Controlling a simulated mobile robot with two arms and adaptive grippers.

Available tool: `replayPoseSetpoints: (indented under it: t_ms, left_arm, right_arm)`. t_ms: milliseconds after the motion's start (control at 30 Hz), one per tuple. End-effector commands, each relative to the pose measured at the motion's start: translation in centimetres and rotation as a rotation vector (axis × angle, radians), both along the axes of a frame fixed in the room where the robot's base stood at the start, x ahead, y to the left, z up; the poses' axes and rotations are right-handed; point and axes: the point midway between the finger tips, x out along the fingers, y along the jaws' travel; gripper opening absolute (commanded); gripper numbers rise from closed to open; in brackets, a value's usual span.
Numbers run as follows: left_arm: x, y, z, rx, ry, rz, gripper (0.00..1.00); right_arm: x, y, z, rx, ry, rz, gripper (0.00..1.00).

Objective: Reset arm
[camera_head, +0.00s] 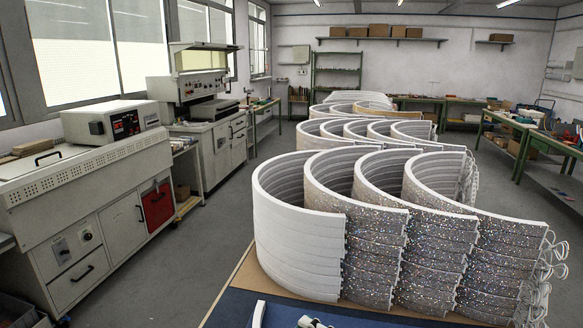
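Neither of my grippers can be made out in the head view. Several stacks of curved arcs (375,255) stand on a table (238,278) in the middle and right. A short white curved piece (258,313) lies at the near edge on a dark blue surface (232,312). A small white and dark part (312,322) is cut off by the bottom edge, and I cannot tell what it is.
A grey machine cabinet (95,205) with a red panel stands at the left. Another machine bench (205,125) is behind it. More arc stacks (365,132) continue toward the back. Green-legged workbenches (505,130) stand at the right. Grey floor (180,262) is clear between the cabinets and the arcs.

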Motion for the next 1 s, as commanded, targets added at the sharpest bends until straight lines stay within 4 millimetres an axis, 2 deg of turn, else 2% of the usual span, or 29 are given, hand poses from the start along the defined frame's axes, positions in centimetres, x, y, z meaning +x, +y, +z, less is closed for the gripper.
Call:
replayPoseSetpoints:
  t_ms: [33, 67, 167, 233, 300, 400, 500, 600, 800, 967, 1000]
  left_arm:
    - [0.0, 0.0, 0.0, 0.0, 0.0, 0.0, 0.0]
    - [0.0, 0.0, 0.0, 0.0, 0.0, 0.0, 0.0]
    - [0.0, 0.0, 0.0, 0.0, 0.0, 0.0, 0.0]
    - [0.0, 0.0, 0.0, 0.0, 0.0, 0.0, 0.0]
    - [0.0, 0.0, 0.0, 0.0, 0.0, 0.0, 0.0]
    - [0.0, 0.0, 0.0, 0.0, 0.0, 0.0, 0.0]
    - [0.0, 0.0, 0.0, 0.0, 0.0, 0.0, 0.0]
    - [0.0, 0.0, 0.0, 0.0, 0.0, 0.0, 0.0]
    - [0.0, 0.0, 0.0, 0.0, 0.0, 0.0, 0.0]
    - [0.0, 0.0, 0.0, 0.0, 0.0, 0.0, 0.0]
    - [0.0, 0.0, -0.1, 0.0, 0.0, 0.0, 0.0]
  right_arm:
    - [0.7, -1.9, 0.8, 0.153, 0.087, -0.127, 0.0]
    - [1.2, -3.4, 0.9, 0.233, 0.142, -0.207, 0.0]
    - [1.9, -8.9, -1.1, 0.467, 0.367, -0.475, 0.0]
    - [1.0, -12.6, -4.3, 0.593, 0.555, -0.661, 0.0]
    - [-1.1, -15.4, -8.3, 0.685, 0.757, -0.83, 0.0]
    - [-5.1, -17.6, -13.2, 0.753, 1.012, -1.009, 0.0]
    - [-8.9, -18.3, -16.6, 0.775, 1.208, -1.125, 0.0]
    - [-12.4, -18.4, -18.8, 0.778, 1.368, -1.204, 0.0]
    - [-18.6, -17.9, -21.4, 0.755, 1.629, -1.31, 0.0]
    - [-23.4, -17.1, -22.4, 0.718, 1.819, -1.368, 0.0]
    - [-22.6, -17.1, -23.9, 0.713, 1.814, -1.368, 0.0]
